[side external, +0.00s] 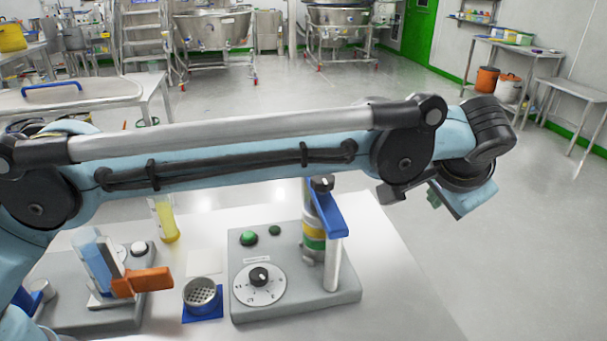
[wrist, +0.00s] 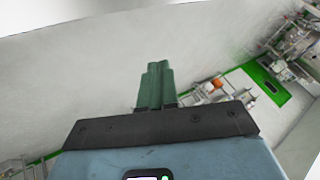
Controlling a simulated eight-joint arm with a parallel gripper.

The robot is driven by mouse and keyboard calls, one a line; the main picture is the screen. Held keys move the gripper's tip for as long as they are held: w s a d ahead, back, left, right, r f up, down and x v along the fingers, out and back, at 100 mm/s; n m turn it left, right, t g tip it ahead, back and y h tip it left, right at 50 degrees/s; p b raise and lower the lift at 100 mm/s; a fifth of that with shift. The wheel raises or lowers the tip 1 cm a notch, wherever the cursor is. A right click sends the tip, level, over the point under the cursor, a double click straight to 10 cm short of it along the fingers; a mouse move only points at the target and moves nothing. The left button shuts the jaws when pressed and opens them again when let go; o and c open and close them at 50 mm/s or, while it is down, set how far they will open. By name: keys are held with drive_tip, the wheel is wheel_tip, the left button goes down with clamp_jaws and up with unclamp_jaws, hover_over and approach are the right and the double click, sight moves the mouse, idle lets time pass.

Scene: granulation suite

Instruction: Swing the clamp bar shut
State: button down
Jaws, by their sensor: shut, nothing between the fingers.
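A blue bar (side external: 330,215), which looks like the clamp bar, sits on the right part of a grey dial unit (side external: 290,305). It spans from a black knob (side external: 321,183) at its upper end to above a silver post (side external: 333,264). A column with yellow and green bands (side external: 313,238) stands behind it; I cannot tell whether the bar is latched. My gripper (side external: 434,198) is up to the right of the bar, apart from it. In the wrist view its green fingers (wrist: 155,86) are together and empty, with the bar out of view.
The unit has a dial (side external: 259,285) and green buttons. To its left are a perforated metal cup (side external: 202,295), a yellow-filled vessel (side external: 165,219) and a device with an orange lever (side external: 141,282). My arm spans above the bench. The white bench (side external: 400,300) is clear at right.

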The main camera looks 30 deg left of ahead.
drive_tip(key=s+d+r+m, duration=0.1)
drive_tip(key=s+d+r, duration=0.3)
drive_tip(key=s+r, duration=0.5)
drive_tip(key=w+a+f+n+g+h, duration=0.1)
drive_tip(key=a+f+n, duration=0.15)
drive_tip(key=a, duration=1.95)
drive_tip(key=s+a+f+n, duration=0.1)
drive_tip(key=s+a+f, duration=0.2)
drive_tip(key=a, duration=0.3)
drive_tip(key=s+a+f+n, duration=0.2)
drive_tip(key=s+a+f, duration=0.2)
drive_tip(key=s+a, duration=0.1)
drive_tip(key=s+a+f+n+t, duration=0.1)
drive_tip(key=s+a+f+n, duration=0.1)
drive_tip(key=a, duration=0.5)
wheel_tip(320, 180, down, 2)
drive_tip(key=shift+s+a+f+h, duration=0.3)
drive_tip(key=shift+s+a, duration=0.1)
drive_tip(key=shift+s, duration=0.5)
drive_tip(key=shift+r, duration=0.1)
